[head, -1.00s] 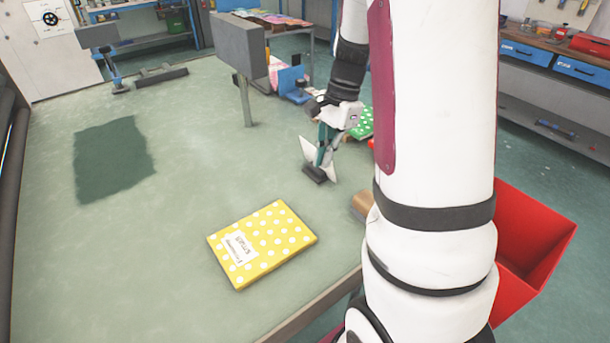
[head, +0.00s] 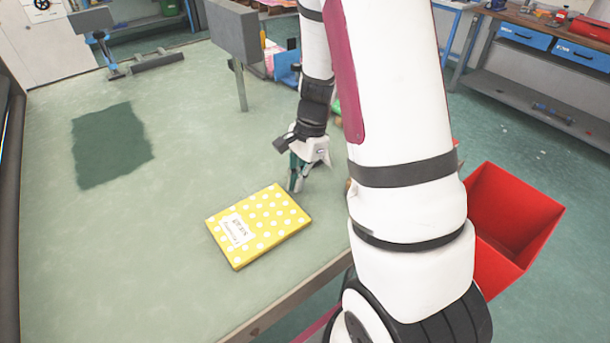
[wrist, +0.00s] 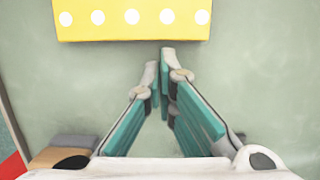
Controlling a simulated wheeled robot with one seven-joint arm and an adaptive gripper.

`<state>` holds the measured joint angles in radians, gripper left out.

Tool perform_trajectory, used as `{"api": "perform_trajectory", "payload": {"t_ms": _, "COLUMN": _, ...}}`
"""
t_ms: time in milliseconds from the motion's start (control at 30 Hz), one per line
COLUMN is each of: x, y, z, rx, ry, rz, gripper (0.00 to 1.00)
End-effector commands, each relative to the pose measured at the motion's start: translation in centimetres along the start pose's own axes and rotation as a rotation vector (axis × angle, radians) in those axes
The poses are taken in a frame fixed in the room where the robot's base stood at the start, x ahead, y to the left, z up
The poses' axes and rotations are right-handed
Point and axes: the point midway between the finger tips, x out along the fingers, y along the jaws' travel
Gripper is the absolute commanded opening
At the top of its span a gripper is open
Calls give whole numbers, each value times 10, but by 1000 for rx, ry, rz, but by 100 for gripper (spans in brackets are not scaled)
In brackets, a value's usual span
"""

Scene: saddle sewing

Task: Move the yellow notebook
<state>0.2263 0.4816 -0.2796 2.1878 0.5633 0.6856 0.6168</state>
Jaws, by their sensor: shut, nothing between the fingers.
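The yellow notebook (head: 262,222) with white dots and a white label lies flat on the green table near its front edge. In the wrist view the notebook (wrist: 130,20) fills the top, just ahead of the fingertips. My gripper (head: 294,188) points down beside the notebook's far right corner. In the wrist view my gripper (wrist: 164,52) has its two teal-lined fingers together at the tips with nothing between them. The fingertips are close to the notebook's edge; I cannot tell whether they touch it.
The green table (head: 150,255) is clear to the left of the notebook, apart from a dark green patch (head: 110,145). A grey post with a box-like head (head: 233,32) stands behind. A red bin (head: 510,225) is off the table at right. A brown block (wrist: 58,158) lies beside my gripper.

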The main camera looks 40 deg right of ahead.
Motion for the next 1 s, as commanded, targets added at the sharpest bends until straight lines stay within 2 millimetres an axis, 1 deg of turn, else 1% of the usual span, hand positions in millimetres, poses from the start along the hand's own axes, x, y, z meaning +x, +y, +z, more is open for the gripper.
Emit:
{"api": "perform_trajectory", "payload": {"t_ms": 267, "x": 0, "y": 0, "z": 1, "rx": 0, "ry": -1, "rz": 0, "gripper": 0}}
{"api": "perform_trajectory", "payload": {"t_ms": 367, "x": 2, "y": 0, "z": 9, "rx": -3, "ry": -1, "rz": 1, "gripper": 0}}
{"api": "perform_trajectory", "payload": {"t_ms": 467, "x": 6, "y": 0, "z": 30, "rx": -7, "ry": -2, "rz": 2, "gripper": 0}}
{"api": "perform_trajectory", "payload": {"t_ms": 1000, "x": 45, "y": 2, "z": 188, "rx": -9, "ry": -1, "rz": 4, "gripper": 0}}
